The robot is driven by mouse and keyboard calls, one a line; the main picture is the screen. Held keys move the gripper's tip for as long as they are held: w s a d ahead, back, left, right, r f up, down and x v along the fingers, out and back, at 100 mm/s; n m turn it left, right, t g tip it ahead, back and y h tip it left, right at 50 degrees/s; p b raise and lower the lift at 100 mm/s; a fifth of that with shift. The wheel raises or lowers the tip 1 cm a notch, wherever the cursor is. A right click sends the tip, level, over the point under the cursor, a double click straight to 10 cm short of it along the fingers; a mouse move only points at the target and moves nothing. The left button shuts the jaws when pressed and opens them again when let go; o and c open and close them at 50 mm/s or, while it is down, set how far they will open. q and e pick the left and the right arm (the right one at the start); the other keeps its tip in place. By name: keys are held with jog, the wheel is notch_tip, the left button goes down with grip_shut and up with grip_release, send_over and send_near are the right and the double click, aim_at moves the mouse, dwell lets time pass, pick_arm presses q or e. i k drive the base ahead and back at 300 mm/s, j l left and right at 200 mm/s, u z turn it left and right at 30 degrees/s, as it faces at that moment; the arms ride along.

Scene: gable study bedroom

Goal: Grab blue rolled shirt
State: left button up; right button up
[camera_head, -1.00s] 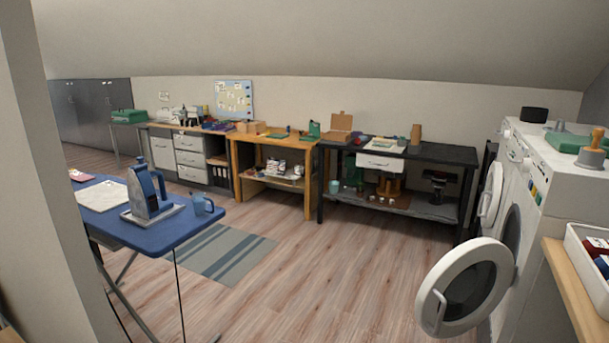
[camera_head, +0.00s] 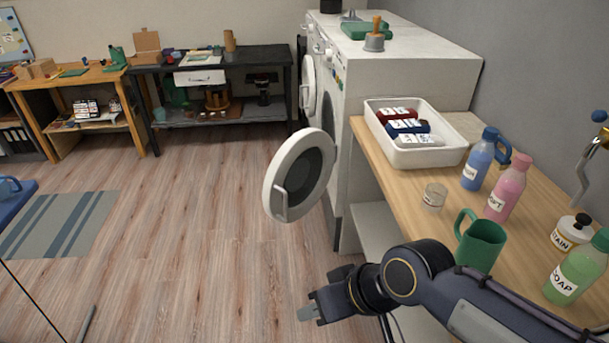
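The blue rolled shirt (camera_head: 409,127) lies in a white tray (camera_head: 440,157) on the wooden counter at the right. It sits between a red roll (camera_head: 397,114) and a white roll (camera_head: 422,140), each with a white label. My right gripper (camera_head: 322,293) is over the floor in front of the counter, below and left of the tray and well apart from it. Its two fingers look spread, with nothing between them. My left gripper is not in view.
The counter (camera_head: 397,187) also holds a glass jar (camera_head: 434,197), a green mug (camera_head: 481,241), a blue bottle (camera_head: 483,160), a pink bottle (camera_head: 508,188) and a green soap bottle (camera_head: 580,268). An open round washer door (camera_head: 299,176) juts out left of the counter.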

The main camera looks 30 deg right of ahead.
aim_at(411, 126)
jog(key=z, duration=1.8)
jog(key=i+j, duration=0.85)
jog(key=j, duration=0.3)
jog(key=i+j, duration=0.9)
jog(key=j, duration=0.25)
